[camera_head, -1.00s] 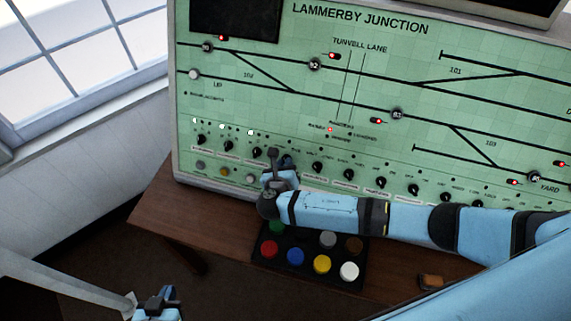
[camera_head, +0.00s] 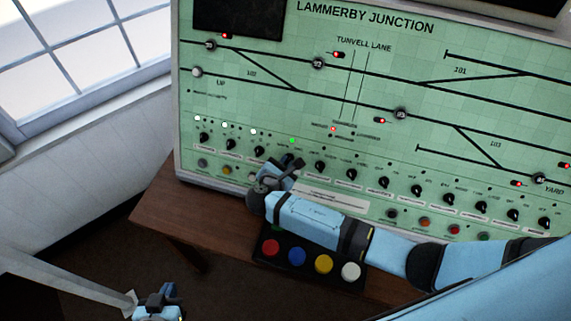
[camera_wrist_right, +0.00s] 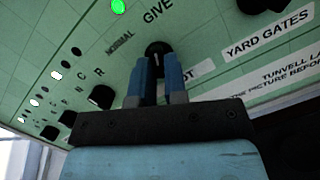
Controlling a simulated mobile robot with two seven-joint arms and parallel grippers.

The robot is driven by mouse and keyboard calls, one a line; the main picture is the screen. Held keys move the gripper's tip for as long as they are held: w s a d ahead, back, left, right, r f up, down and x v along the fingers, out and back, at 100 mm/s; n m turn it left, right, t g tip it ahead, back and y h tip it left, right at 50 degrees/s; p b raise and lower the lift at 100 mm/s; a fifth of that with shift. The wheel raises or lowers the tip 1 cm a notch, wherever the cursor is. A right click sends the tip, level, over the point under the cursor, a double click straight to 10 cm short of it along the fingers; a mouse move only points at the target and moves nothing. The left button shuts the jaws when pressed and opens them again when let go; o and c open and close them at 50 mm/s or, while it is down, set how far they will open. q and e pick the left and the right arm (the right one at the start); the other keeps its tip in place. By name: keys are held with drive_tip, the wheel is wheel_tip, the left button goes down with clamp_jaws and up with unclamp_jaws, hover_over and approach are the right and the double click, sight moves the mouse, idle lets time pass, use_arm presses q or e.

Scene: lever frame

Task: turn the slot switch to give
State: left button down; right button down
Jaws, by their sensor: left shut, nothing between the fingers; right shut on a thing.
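The slot switch (camera_wrist_right: 157,46) is a round black knob on the green panel, with NORMAL and GIVE printed above it and a label ending in "OT" partly hidden below. My right gripper (camera_wrist_right: 158,64) is shut on this knob, its blue fingers on both sides. In the head view my right gripper (camera_head: 291,164) is at the panel's lower row of knobs and hides the switch. The knob's pointer direction is hidden by the fingers. A green lamp (camera_wrist_right: 118,6) is lit above the switch; it also shows in the head view (camera_head: 292,140). My left gripper (camera_head: 160,297) is shut and empty at lower left, away from the panel.
Other black knobs (camera_head: 320,167) stand close on both sides in the same row. The YARD GATES label (camera_wrist_right: 268,36) is right of the switch. A black tray with coloured buttons (camera_head: 310,279) lies on the wooden desk (camera_head: 160,215) below my right arm.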

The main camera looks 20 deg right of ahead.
drive_tip(key=shift+w+m, duration=0.1)
drive_tip(key=shift+m, duration=0.6)
drive_tip(key=shift+r+m, duration=0.1)
drive_tip(key=shift+m, duration=0.2)
drive_tip(key=c, duration=1.2)
unclamp_jaws()
drive_tip(key=shift+o, duration=0.2)
